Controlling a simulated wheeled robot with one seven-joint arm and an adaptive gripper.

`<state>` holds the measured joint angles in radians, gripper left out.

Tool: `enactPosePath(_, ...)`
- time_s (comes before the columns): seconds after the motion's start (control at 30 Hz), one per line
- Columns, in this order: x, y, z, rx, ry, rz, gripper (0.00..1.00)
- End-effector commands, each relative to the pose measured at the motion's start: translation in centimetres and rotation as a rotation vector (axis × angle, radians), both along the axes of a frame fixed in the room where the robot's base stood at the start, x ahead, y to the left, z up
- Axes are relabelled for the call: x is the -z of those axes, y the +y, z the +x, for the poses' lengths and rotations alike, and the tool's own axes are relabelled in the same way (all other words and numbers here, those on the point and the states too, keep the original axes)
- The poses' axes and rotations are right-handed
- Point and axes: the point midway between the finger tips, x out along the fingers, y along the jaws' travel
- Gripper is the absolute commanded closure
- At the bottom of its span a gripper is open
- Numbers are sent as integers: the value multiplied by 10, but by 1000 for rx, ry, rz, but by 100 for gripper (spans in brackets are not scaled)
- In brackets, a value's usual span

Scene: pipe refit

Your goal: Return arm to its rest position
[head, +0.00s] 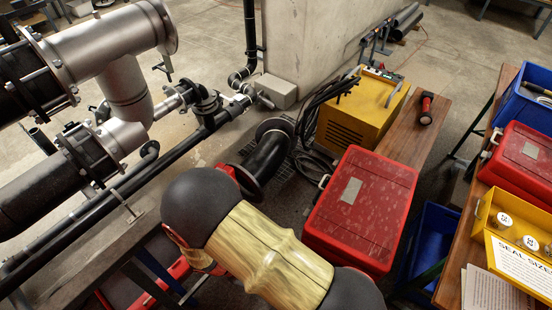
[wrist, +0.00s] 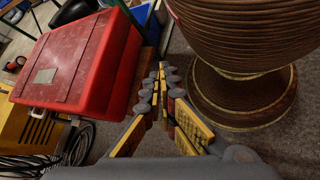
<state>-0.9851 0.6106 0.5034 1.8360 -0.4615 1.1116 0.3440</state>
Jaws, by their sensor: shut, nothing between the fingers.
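My gripper (wrist: 164,72) shows in the wrist view, with its yellow-and-grey fingers brought close together at the tips and nothing between them. It points past the side of a red toolbox (wrist: 75,55), with the floor beneath. In the head view, my black and yellow arm crosses the lower middle. My gripper is not visible there.
In the head view, a red case (head: 362,205) and a yellow unit (head: 360,112) stand right of my arm. Grey pipework (head: 125,85) fills the left. A wooden bench (head: 468,235) with a yellow seal box (head: 515,235) is at right.

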Motion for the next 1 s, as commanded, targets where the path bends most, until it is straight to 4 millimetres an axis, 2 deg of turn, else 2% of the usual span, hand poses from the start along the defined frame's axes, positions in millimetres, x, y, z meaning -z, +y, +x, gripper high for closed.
enactPosePath(0.03,-18,2,4,39,3,55,100)
enactPosePath(0.1,-39,3,7,85,11,127,100)
enactPosePath(0.43,-136,-7,24,283,-51,467,100)
enactPosePath(0.67,-201,-28,32,409,-178,680,100)
enactPosePath(1.0,-289,-78,33,600,-472,929,100)
